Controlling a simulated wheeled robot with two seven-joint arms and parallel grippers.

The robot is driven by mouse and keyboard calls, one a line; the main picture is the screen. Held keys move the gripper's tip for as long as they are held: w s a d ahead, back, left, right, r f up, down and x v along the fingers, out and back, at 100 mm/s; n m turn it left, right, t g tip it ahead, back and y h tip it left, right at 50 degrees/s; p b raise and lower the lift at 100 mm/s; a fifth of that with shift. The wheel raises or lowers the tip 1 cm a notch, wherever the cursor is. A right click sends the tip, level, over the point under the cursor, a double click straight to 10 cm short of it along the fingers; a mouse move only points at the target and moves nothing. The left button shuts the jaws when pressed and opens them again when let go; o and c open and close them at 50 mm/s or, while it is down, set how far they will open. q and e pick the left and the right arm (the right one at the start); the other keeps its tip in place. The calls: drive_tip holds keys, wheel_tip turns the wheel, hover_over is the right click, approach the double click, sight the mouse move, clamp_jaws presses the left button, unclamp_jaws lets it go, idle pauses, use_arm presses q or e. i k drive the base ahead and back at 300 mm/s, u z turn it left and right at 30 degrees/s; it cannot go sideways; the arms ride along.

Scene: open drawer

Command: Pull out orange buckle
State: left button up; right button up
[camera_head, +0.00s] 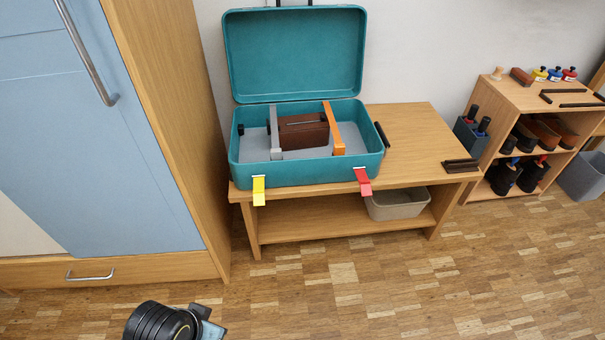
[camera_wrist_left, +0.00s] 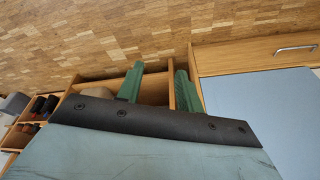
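The orange buckle (camera_head: 333,128) is an upright orange strip inside the open teal case (camera_head: 307,173), right of a brown block (camera_head: 303,131). A grey strip (camera_head: 275,132) stands left of the block. A yellow latch (camera_head: 259,190) and a red latch (camera_head: 362,182) hang on the case front. My left gripper (camera_wrist_left: 160,72) shows in the left wrist view with two green fingers apart and nothing between them. It is well away from the case. In the head view, only a dark wrist part of mine shows at the bottom. My right gripper is not in view.
The case stands on a low wooden bench (camera_head: 415,133), its lid (camera_head: 295,52) raised against the wall. A blue-fronted cabinet (camera_head: 85,130) stands left. A grey bin (camera_head: 397,205) sits on the bench's lower shelf. A wooden shelf unit (camera_head: 515,95) stands right. The floor in front is clear.

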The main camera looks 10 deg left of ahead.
sight(338, 149)
drive_tip(key=z, duration=1.4)
drive_tip(key=i, duration=1.5)
drive_tip(key=u, duration=3.55)
